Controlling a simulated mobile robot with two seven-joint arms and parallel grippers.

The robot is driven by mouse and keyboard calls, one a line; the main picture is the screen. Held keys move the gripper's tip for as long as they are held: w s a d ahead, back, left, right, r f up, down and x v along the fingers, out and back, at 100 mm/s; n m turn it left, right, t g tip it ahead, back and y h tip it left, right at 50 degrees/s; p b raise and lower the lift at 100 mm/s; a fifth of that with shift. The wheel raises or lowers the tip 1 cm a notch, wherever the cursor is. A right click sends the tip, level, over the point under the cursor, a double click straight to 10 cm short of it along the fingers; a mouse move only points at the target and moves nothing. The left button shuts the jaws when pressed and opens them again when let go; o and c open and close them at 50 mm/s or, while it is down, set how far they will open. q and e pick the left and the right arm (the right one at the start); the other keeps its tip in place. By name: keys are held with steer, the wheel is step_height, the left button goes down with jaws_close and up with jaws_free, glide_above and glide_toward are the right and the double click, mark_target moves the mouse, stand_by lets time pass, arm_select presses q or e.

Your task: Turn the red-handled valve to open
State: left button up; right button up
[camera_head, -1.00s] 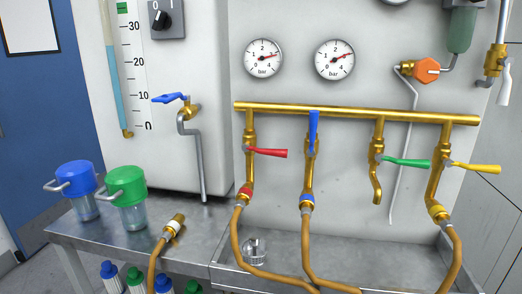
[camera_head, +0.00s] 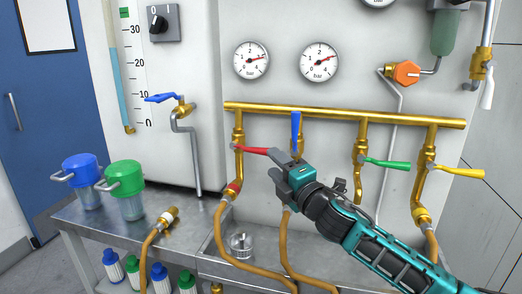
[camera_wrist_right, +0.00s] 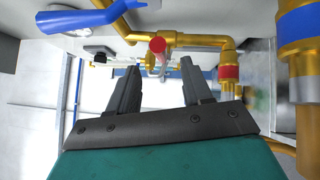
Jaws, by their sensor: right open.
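The red-handled valve sits at the left end of the brass manifold, and its red handle (camera_head: 252,150) points right, roughly level. My right gripper (camera_head: 276,165) is just right of and slightly below the handle's free end, coming in from the lower right. In the right wrist view, the gripper's two fingers (camera_wrist_right: 158,75) are apart with nothing between them. The red handle (camera_wrist_right: 157,45) shows nearly end-on ahead, in line with the gap. I cannot tell whether a finger touches it. My left gripper is not in view.
The upright blue handle (camera_head: 296,128) is close behind my right gripper. Green (camera_head: 384,164) and yellow (camera_head: 460,171) handles are farther right on the brass manifold (camera_head: 340,114). Hoses hang below. Blue-lidded (camera_head: 80,168) and green-lidded (camera_head: 124,178) jars stand on the bench at left.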

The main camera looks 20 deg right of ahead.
mark_target(261, 151)
steer(key=x, duration=0.7)
steer(key=shift+w, duration=0.15)
steer(key=shift+c, duration=0.2)
jaws_close()
